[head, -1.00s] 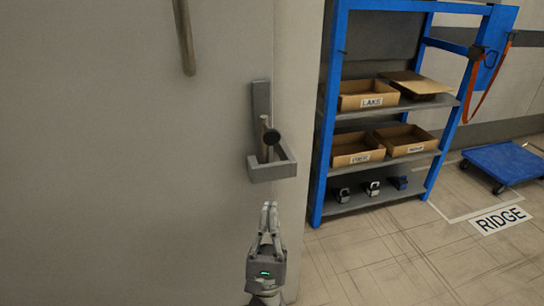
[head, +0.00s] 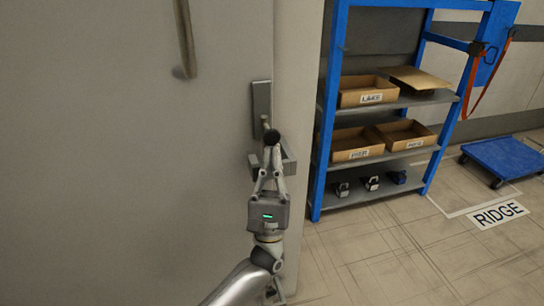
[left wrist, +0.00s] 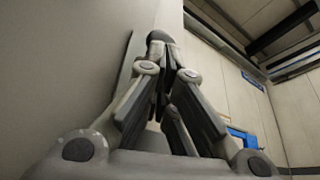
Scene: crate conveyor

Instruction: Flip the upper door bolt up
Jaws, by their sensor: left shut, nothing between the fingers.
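The door bolt is a short bar with a dark round knob (head: 271,137), beside a grey mounting plate (head: 261,101) near the door's right edge. A grey catch bracket (head: 289,161) sits just below the knob, partly hidden by my gripper. My left gripper (head: 272,157) points up with its fingers together and empty, its tips just under the knob and in front of the bracket. Whether the tips touch the bolt I cannot tell. In the left wrist view the closed fingers (left wrist: 168,68) reach up toward a dark rounded end, apparently the knob (left wrist: 158,36). My right gripper is not in view.
A long bar handle (head: 187,40) is on the pale door (head: 120,150), up and left of the bolt. A blue shelf (head: 325,120) with cardboard boxes stands to the right of the door. A blue platform cart (head: 503,158) is on the floor at the far right.

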